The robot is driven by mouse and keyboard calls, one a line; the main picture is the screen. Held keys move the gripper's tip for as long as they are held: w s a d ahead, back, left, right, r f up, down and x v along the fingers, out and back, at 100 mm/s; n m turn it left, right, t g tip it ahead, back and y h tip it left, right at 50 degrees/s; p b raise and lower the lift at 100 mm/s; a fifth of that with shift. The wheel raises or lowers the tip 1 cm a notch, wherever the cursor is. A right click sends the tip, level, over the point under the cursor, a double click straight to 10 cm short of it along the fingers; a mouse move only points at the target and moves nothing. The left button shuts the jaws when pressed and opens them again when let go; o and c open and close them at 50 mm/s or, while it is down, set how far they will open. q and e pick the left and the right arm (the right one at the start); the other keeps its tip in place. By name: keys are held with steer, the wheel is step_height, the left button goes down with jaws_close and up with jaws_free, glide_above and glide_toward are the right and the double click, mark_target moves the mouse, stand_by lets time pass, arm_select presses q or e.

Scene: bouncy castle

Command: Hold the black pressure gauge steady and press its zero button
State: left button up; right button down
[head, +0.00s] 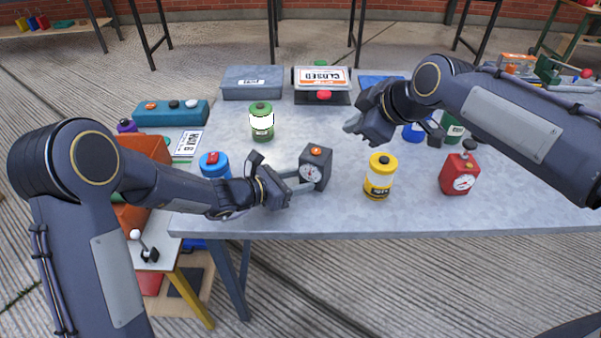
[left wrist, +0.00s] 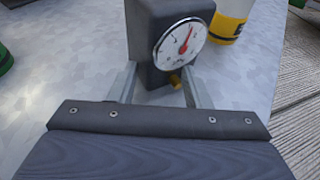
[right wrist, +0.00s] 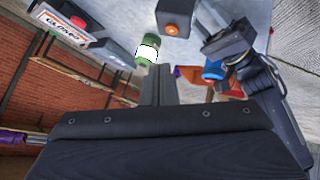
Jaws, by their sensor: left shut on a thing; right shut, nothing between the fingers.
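The black pressure gauge (head: 315,168) stands upright on the grey table, with a white dial on its front and an orange-red button (head: 316,151) on top. In the left wrist view the gauge (left wrist: 150,45) sits between my left fingers. My left gripper (head: 296,180) is shut on the gauge's lower body. My right gripper (head: 352,124) is shut and empty, in the air behind and to the right of the gauge. In the right wrist view the gauge's top button (right wrist: 171,29) shows beyond the shut fingers (right wrist: 158,85).
A green canister (head: 262,120) is behind left, a blue one (head: 214,165) left.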

mark_target(320, 153)
arm_select(q)
steer(key=shift+s+a+f, duration=0.1)
steer(key=shift+f, duration=0.3)
arm_select(e)
steer(key=w+a+n, duration=0.4)
steer(key=w+a, duration=0.1)
steer(key=a, duration=0.1)
steer(key=shift+y, duration=0.3)
steer(key=shift+w+f, duration=0.15)
steer(key=shift+f, duration=2)
steer(key=shift+w+f, duration=0.1)
steer(key=shift+f, duration=2)
steer(key=shift+w+d+f, duration=0.1)
steer(key=shift+f, duration=0.4)
steer(key=shift+r, duration=0.5)
steer(key=shift+r, duration=0.1)
